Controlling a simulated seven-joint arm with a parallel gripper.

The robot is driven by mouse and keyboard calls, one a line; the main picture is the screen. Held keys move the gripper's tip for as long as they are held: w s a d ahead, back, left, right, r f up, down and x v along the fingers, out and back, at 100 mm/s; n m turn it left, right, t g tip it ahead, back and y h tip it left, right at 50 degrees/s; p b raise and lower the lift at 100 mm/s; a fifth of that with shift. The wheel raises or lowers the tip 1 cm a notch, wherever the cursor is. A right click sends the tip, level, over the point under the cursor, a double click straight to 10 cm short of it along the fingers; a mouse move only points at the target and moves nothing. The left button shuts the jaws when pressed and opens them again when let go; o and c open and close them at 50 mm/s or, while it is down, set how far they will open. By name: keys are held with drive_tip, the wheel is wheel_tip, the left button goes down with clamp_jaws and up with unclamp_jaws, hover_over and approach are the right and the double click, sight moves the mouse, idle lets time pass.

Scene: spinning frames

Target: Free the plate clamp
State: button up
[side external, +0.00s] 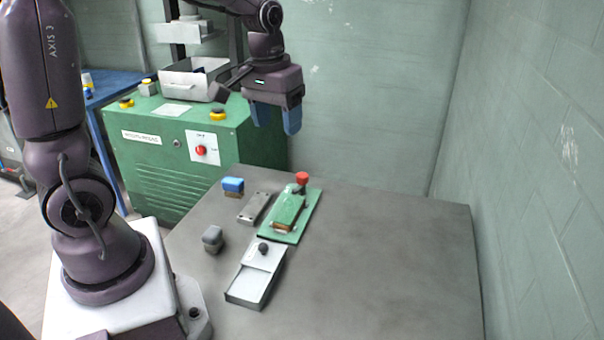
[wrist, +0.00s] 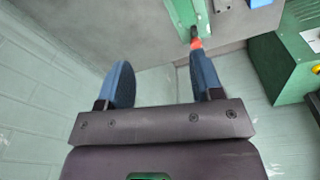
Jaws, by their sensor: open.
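The plate clamp is a green base (side external: 311,206) on the grey table, with a raised green block (side external: 288,211) on it and a red knob (side external: 302,178) at its far end. In the wrist view the red knob (wrist: 196,43) and part of the green base (wrist: 199,12) show at the top edge; the rest is out of frame. My gripper (side external: 277,117) is open and empty, well above and behind the clamp. Its blue fingers are apart in the wrist view (wrist: 162,82). I cannot tell whether the clamp is closed on a plate.
A grey metal block (side external: 254,208) lies left of the clamp. A blue-topped block (side external: 233,186) and a grey block (side external: 213,239) stand further left. A white tray with a dark knob (side external: 256,283) lies in front. A green machine (side external: 150,165) stands behind. The table's right side is clear.

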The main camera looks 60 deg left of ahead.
sight(302, 174)
drive_tip(key=w+a+f+n+g, duration=0.1)
drive_tip(key=w+a+f+n, duration=1.05)
drive_tip(key=a, duration=0.35)
drive_tip(key=shift+n, duration=0.45)
drive_tip(key=f, duration=0.8)
drive_tip(key=w+f, duration=0.1)
drive_tip(key=f, duration=0.3)
drive_tip(key=shift+d+f, duration=0.1)
drive_tip(key=shift+d, duration=0.05)
drive_tip(key=c, duration=0.9)
